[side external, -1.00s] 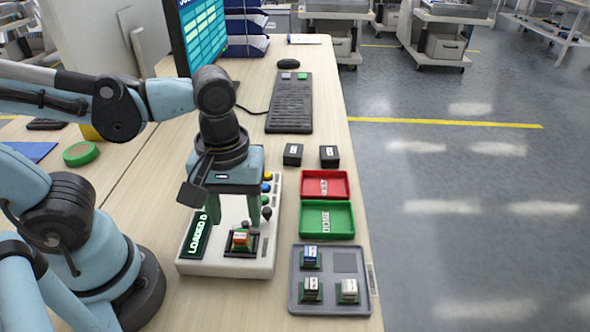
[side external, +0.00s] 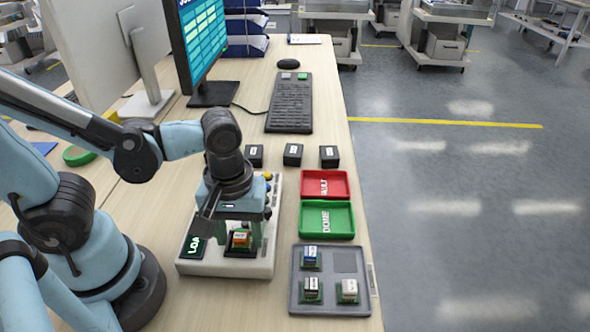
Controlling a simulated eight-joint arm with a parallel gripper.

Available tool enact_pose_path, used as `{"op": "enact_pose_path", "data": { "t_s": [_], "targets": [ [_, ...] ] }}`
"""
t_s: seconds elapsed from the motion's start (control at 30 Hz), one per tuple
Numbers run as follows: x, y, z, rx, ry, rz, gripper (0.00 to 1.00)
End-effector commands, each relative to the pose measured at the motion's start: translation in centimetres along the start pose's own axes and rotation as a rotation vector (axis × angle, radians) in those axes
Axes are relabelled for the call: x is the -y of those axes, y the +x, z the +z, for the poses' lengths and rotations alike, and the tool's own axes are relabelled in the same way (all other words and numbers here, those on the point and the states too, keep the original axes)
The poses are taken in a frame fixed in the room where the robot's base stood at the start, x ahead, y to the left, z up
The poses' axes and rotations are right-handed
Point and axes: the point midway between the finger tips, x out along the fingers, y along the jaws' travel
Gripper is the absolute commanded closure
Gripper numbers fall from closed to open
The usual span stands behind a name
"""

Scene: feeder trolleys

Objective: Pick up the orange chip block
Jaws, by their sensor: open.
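The orange chip block (side external: 240,238) sits in a dark socket on the white test fixture (side external: 228,268), with a small green base under it. My gripper and arm hide part of the fixture's display and buttons.
A grey tray (side external: 334,303) at the front right holds a blue block (side external: 310,256) and two white-topped blocks. Green (side external: 327,236) and red (side external: 325,200) bins stand right of the fixture. Several black cubes (side external: 292,155), a keyboard (side external: 289,103) and a monitor (side external: 203,45) are behind.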

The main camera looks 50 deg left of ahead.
Motion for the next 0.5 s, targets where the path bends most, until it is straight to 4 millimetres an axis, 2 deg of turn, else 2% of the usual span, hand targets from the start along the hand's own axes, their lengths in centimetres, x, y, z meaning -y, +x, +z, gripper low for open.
{"op": "enact_pose_path", "data": {
  "t_s": [0.13, 0.5],
  "targets": [
    [0.00, -0.01, 0.00, 0.000, 0.000, 0.000, 0.45],
    [0.01, -0.02, 0.01, 0.000, 0.000, 0.000, 1.00]
  ]
}}
